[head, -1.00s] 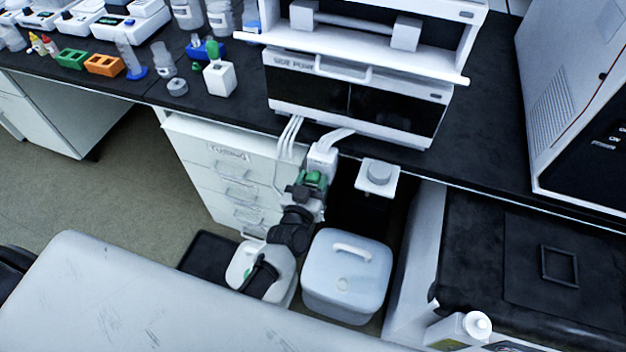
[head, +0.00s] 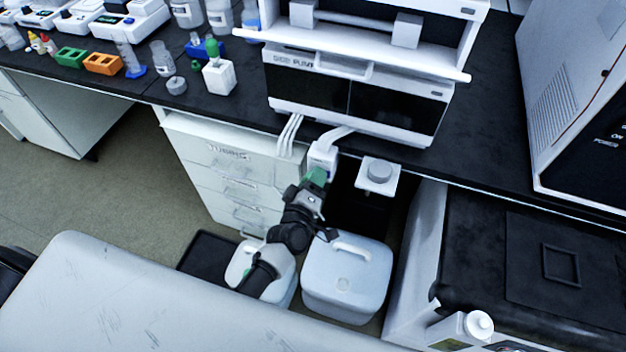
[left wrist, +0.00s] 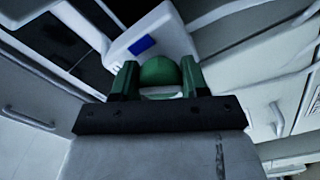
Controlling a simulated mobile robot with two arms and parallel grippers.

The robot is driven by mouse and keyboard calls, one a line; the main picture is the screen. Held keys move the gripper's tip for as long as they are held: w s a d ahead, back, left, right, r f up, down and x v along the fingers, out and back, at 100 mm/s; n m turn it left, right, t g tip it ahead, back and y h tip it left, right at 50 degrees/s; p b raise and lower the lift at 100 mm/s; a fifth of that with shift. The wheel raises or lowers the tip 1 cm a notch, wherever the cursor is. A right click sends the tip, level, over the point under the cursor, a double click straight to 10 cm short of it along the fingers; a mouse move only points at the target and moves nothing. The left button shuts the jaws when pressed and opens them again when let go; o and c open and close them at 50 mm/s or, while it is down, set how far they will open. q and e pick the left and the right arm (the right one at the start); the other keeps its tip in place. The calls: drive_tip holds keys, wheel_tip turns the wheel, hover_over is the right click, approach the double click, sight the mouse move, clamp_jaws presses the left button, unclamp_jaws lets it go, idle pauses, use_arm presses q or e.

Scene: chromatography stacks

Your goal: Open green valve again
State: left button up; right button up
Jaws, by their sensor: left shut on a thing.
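The green valve (left wrist: 160,70) shows as a rounded green knob in the left wrist view, in front of a white block with a blue label. The same white block (head: 322,157) hangs at the bench's front edge in the head view. My left gripper (left wrist: 160,76) has one green finger on each side of the knob and is shut on it. In the head view my left gripper (head: 316,178) is just below the white block, and its green fingers and the knob cannot be told apart. My right gripper is not in view.
White tubes (head: 290,134) run over the bench edge beside the drawer cabinet (head: 235,165). A white lidded container (head: 345,282) and another white container (head: 284,280) stand on the floor below my arm. A white bracket (head: 378,178) juts out right of the gripper.

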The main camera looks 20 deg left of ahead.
use_arm(q)
drive_tip(key=n+b, duration=0.1)
drive_tip(key=n, duration=0.4)
drive_tip(key=shift+n, duration=0.4)
idle(0.3)
drive_tip(key=o, duration=0.9)
drive_tip(key=s, duration=1.1)
drive_tip(key=shift+a, duration=0.2)
drive_tip(key=shift+w, duration=0.1)
